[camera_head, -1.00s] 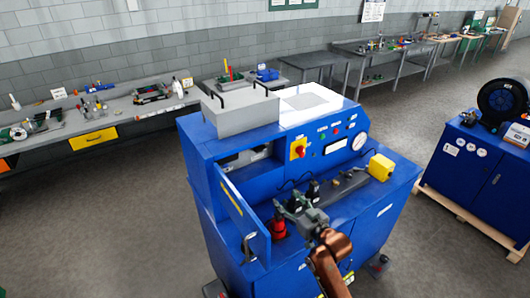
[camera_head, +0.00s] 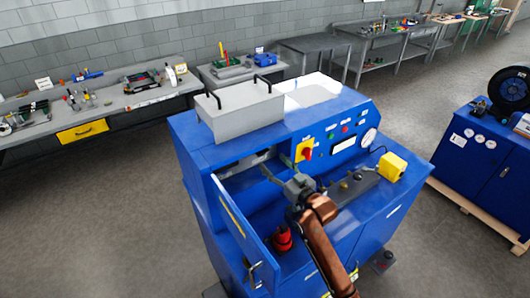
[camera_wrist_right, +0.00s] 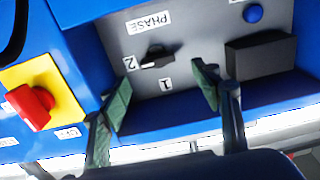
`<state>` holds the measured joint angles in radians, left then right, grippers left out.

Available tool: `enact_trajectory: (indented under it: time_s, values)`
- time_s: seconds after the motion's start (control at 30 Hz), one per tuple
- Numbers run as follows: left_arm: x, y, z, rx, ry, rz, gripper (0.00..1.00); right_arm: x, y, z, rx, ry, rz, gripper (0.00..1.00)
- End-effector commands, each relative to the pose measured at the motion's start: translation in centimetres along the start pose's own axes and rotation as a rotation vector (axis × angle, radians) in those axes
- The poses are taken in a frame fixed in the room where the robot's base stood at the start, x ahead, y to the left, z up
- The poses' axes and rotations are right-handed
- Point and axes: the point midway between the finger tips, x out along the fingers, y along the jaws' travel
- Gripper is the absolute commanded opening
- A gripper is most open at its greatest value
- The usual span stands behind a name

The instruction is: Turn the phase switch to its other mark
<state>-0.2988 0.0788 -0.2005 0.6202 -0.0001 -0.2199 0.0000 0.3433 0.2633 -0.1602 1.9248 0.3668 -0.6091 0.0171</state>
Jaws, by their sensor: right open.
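The phase switch (camera_wrist_right: 157,57) is a small black knob on a grey panel under the word PHASE in the right wrist view. Its white-tipped end appears to point toward mark 2 (camera_wrist_right: 129,62). Mark 1 (camera_wrist_right: 166,84) sits below it. My right gripper (camera_wrist_right: 161,74) is open, its green-padded fingers either side of the knob's line and apart from it. In the head view my right gripper (camera_head: 279,167) is at the recess of the blue machine (camera_head: 230,190); the switch cannot be made out there. My left gripper is not in view.
A red knob on a yellow plate (camera_wrist_right: 68,90) is left of the panel. A blue button (camera_wrist_right: 253,13) and a dark block (camera_wrist_right: 260,57) are right. In the head view the open blue door (camera_head: 243,232), red item (camera_head: 283,239) and yellow box (camera_head: 392,167) stand near my arm.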

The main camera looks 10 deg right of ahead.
Motion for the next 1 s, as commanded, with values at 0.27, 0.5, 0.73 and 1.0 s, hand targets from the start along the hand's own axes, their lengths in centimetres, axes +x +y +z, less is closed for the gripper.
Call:
enact_trajectory:
  time_s: [0.27, 0.5, 0.73, 1.0]
  values:
    - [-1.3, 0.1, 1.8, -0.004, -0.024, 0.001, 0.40, 4.2, 0.3, -0.3, 0.001, 0.000, 0.005, 0.58]
    - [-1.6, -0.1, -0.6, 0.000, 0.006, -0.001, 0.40, 6.1, 0.1, -0.1, 0.001, 0.000, 0.002, 0.58]
    - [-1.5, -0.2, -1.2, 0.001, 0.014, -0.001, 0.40, 6.2, 0.1, 0.0, 0.000, 0.000, 0.000, 0.58]
    - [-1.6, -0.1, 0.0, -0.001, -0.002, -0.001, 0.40, 6.2, 0.0, 0.0, 0.000, 0.000, 0.000, 0.41]
